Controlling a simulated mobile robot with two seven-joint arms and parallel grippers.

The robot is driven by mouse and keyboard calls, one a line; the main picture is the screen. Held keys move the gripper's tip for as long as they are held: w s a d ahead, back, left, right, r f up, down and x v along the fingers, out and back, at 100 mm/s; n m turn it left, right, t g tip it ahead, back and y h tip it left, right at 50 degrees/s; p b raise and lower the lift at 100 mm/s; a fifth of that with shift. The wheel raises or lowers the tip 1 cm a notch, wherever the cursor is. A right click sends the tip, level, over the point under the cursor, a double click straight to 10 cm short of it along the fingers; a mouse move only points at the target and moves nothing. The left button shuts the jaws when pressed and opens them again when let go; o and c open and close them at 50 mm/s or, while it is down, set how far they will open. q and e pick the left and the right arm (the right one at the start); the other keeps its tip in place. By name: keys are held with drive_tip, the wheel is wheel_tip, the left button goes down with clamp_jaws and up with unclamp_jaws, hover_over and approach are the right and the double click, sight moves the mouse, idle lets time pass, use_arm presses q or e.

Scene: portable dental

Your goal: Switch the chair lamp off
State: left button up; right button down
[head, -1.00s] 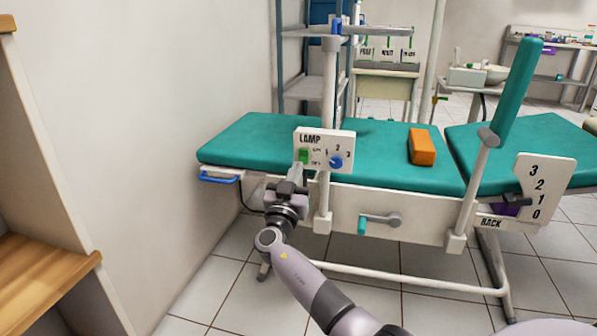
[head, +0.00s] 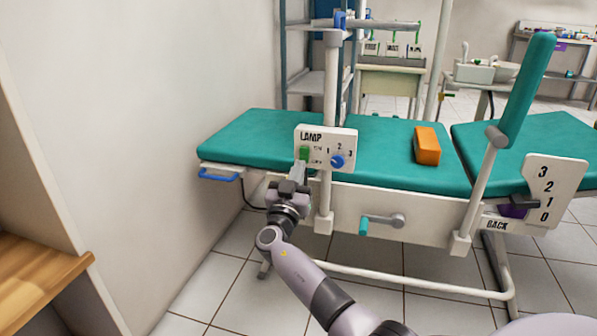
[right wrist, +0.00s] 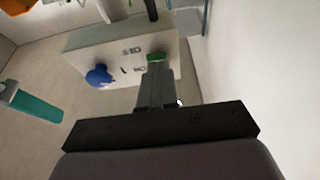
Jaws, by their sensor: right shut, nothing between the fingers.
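The white lamp panel (head: 325,136) is marked LAMP and is fixed to the chair's post. It carries a green switch (head: 304,153) beside ON and OFF labels, and a blue knob (head: 337,161) by the numbers 1, 2, 3. My right gripper (head: 300,168) is shut and empty, with its tips just below the green switch. In the right wrist view the shut fingers (right wrist: 156,82) reach the green switch (right wrist: 156,57) and hide part of it; contact is unclear. The blue knob (right wrist: 98,76) is beside them. My left gripper is not in view.
The teal chair (head: 385,150) carries an orange block (head: 427,146). A teal-handled crank (head: 382,221) and a numbered BACK panel (head: 550,188) are to the right. A blue handle (head: 218,177) and the wall are to the left. A wooden shelf (head: 40,270) is at the lower left.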

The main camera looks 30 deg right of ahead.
drive_tip(key=shift+w+f, duration=0.1)
drive_tip(key=shift+w+d+f+t+h, duration=0.3)
drive_tip(key=shift+d+f+t+h, duration=0.15)
drive_tip(key=shift+d+t+h, duration=0.05)
